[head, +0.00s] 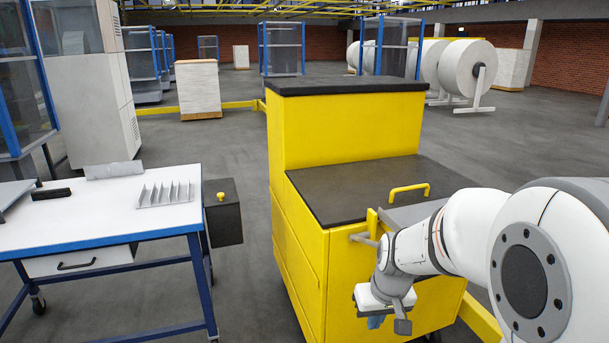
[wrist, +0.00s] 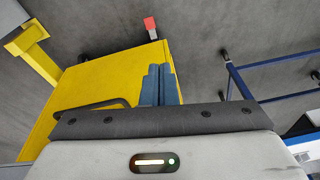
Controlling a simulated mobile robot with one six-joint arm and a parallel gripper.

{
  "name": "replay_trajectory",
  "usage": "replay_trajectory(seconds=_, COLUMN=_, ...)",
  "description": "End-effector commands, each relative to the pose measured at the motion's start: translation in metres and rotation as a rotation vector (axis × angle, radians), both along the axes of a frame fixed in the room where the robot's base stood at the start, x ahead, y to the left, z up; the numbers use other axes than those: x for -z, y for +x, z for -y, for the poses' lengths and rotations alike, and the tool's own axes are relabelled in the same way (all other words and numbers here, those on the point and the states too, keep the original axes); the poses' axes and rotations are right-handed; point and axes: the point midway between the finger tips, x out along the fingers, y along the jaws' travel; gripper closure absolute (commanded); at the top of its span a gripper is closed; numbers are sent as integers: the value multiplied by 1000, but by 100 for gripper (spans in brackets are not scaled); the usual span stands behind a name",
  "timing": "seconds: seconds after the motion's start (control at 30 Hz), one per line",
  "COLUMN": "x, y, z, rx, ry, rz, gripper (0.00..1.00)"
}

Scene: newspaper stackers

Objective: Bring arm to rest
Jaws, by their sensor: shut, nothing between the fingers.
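My arm (head: 465,235) reaches in from the lower right of the head view, past the front of a yellow cabinet (head: 300,260). My gripper (head: 376,322) hangs low in front of the cabinet's lower face, its blue fingers partly hidden under the white gripper body. In the wrist view, the two blue fingers (wrist: 159,70) stand side by side, shut and empty, with the yellow cabinet side (wrist: 100,83) behind them. I cannot tell whether the gripper touches the cabinet.
A white-topped workbench (head: 105,215) with blue legs stands left, carrying a metal rack (head: 165,194). A dark box (head: 224,225) hangs by its right edge. A yellow handle (head: 409,190) sits on the cabinet's lower top. Paper rolls (head: 467,68) stand far right. Open floor lies behind.

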Motion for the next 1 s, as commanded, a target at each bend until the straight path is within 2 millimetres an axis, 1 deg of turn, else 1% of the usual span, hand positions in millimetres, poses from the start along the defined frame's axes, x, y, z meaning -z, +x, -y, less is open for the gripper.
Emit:
replay_trajectory(seconds=0.03, x=-40, y=-16, z=-1, rx=11, ry=-2, rz=11, gripper=100)
replay_trajectory(seconds=0.1, x=-71, y=-39, z=-1, rx=29, ry=-8, rz=14, gripper=100)
replay_trajectory(seconds=0.17, x=-96, y=-59, z=-1, rx=46, ry=-12, rz=18, gripper=100)
replay_trajectory(seconds=0.2, x=-111, y=-72, z=-1, rx=59, ry=-17, rz=19, gripper=100)
replay_trajectory(seconds=0.3, x=-141, y=-102, z=0, rx=87, ry=-25, rz=25, gripper=100)
replay_trajectory(seconds=0.4, x=-161, y=-125, z=2, rx=112, ry=-33, rz=27, gripper=100)
replay_trajectory(seconds=0.5, x=-171, y=-140, z=2, rx=129, ry=-38, rz=29, gripper=100)
replay_trajectory(seconds=0.6, x=-173, y=-147, z=3, rx=136, ry=-42, rz=29, gripper=100)
replay_trajectory(seconds=1.0, x=-173, y=-148, z=3, rx=138, ry=-42, rz=29, gripper=100)
